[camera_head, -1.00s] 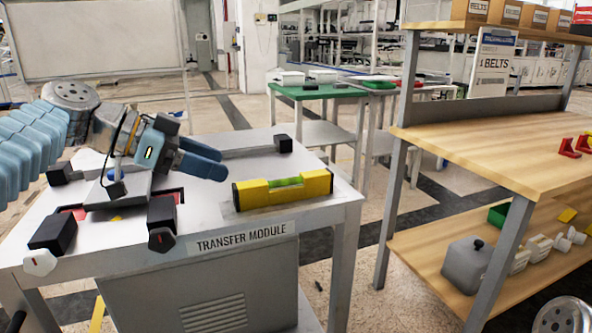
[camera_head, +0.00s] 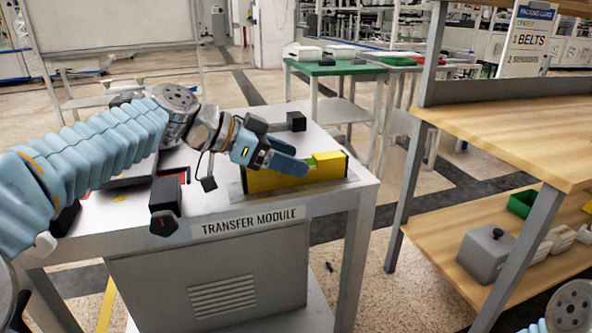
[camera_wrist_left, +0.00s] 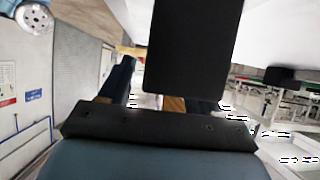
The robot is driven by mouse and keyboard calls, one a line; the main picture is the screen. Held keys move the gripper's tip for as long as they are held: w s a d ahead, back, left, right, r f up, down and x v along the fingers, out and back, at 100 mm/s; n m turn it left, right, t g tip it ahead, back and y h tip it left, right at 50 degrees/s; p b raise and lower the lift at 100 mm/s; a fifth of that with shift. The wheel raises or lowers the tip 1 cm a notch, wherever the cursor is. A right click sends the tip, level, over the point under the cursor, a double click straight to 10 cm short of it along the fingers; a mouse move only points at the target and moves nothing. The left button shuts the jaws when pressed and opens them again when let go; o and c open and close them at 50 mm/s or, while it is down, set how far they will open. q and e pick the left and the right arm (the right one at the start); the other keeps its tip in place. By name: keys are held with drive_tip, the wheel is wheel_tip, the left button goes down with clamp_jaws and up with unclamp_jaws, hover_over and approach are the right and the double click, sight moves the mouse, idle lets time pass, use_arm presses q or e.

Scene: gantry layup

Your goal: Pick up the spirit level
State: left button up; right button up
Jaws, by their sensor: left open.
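The yellow spirit level (camera_head: 332,170) with black ends lies along the front right edge of the white transfer module top (camera_head: 215,208). My left gripper (camera_head: 298,162) reaches in from the left, with its blue fingers over the middle of the level. It is open, and the fingers cover part of the level and most of its green vial. I cannot tell whether they touch it. In the left wrist view, a dark block hides much of the scene, and a bit of yellow (camera_wrist_left: 130,51) shows near a fingertip. My right gripper is not in view.
Black clamp blocks (camera_head: 165,195) stand on the module top left of the level, and another (camera_head: 296,121) stands behind it. A wooden shelf bench (camera_head: 500,140) stands to the right, across a floor gap. A green-topped table (camera_head: 335,68) is behind.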

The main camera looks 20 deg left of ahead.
use_arm(q)
drive_tip(key=shift+x, duration=1)
drive_tip(key=shift+c, duration=0.4)
clamp_jaws()
